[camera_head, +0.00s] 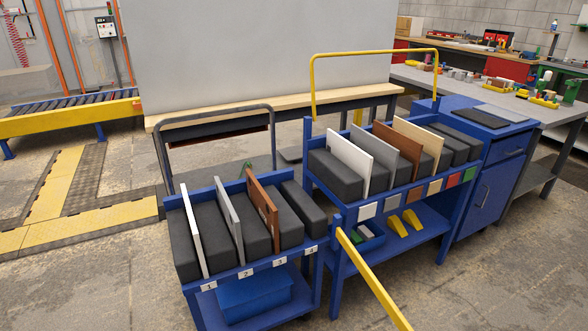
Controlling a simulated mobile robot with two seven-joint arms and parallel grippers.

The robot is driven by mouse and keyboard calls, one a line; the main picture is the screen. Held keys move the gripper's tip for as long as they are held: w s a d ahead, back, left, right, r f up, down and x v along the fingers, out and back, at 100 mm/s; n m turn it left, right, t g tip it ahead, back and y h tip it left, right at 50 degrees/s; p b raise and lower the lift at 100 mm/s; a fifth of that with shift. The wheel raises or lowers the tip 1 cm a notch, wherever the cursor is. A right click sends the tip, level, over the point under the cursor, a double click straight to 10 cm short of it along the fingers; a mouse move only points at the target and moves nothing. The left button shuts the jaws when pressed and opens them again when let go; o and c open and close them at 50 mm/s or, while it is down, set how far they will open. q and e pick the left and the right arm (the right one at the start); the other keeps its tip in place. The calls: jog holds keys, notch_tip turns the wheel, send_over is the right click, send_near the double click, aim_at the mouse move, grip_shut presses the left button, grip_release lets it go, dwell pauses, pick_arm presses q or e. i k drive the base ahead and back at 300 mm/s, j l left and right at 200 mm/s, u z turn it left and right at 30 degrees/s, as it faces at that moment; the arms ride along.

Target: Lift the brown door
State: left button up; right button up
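Two brown boards show in the head view. One brown board (264,210) stands upright between black foam blocks in the near blue cart (230,275), around the slot labelled 3. The other brown board (398,150) stands between black blocks in the blue cart (372,205) on the right, between a grey and a cream board. Neither of my grippers is in view.
A white board (193,230) and a grey board (228,218) share the near cart. A white board (349,158), a grey board (384,152) and a cream board (420,140) stand in the right cart. A yellow rail (372,280) angles across the front.

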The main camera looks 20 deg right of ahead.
aim_at(266, 208)
jog(key=i+l+u, duration=0.1)
jog(key=l+u, duration=0.2)
jog(key=l, duration=1.15)
jog(key=k+l+u, duration=0.1)
jog(key=l+u, duration=0.25)
jog(key=l, duration=1.1)
